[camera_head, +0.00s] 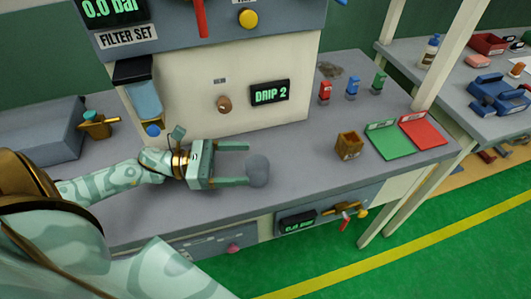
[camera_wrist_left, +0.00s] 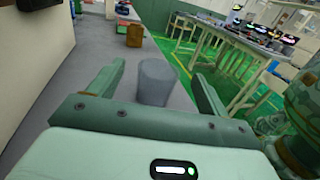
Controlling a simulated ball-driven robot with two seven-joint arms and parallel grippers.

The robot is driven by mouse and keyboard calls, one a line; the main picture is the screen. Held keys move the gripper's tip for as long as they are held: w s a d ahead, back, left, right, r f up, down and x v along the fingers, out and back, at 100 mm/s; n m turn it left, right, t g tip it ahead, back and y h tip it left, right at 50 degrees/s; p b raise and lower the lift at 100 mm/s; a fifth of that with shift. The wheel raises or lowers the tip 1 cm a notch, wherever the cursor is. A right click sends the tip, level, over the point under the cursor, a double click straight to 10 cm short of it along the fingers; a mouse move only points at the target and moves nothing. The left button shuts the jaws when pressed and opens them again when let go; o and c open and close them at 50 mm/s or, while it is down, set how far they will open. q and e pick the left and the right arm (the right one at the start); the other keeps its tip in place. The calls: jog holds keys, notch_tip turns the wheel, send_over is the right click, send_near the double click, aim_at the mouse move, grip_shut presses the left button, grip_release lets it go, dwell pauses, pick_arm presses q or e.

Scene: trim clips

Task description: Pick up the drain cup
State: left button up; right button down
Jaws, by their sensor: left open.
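The drain cup, a plain grey cup (camera_head: 258,172), stands upright on the grey bench top in front of the white machine. It also shows in the left wrist view (camera_wrist_left: 156,84), in the gap between my fingers. My left gripper (camera_head: 246,164) is open and held level, pointing right, with its fingertips at the cup's near side. In the left wrist view the open fingers (camera_wrist_left: 160,72) lie to either side of the cup, with space between each finger and its wall. Nothing is gripped. My right gripper is not in view.
A small brown box (camera_head: 349,147) stands to the right, before green (camera_head: 389,140) and red (camera_head: 424,130) trays. Several small coloured blocks stand behind it. The white machine (camera_head: 220,92) with a "DRIP 2" display rises behind the cup. The bench between cup and box is clear.

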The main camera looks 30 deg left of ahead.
aim_at(265, 164)
pick_arm(q)
jog(key=x, duration=0.4)
jog(key=f+x, duration=0.1)
jog(key=x, duration=0.1)
jog(key=shift+w+d, duration=0.2)
jog(key=shift+w, duration=0.05)
jog(key=shift+s, duration=0.1)
jog(key=c, duration=1.1)
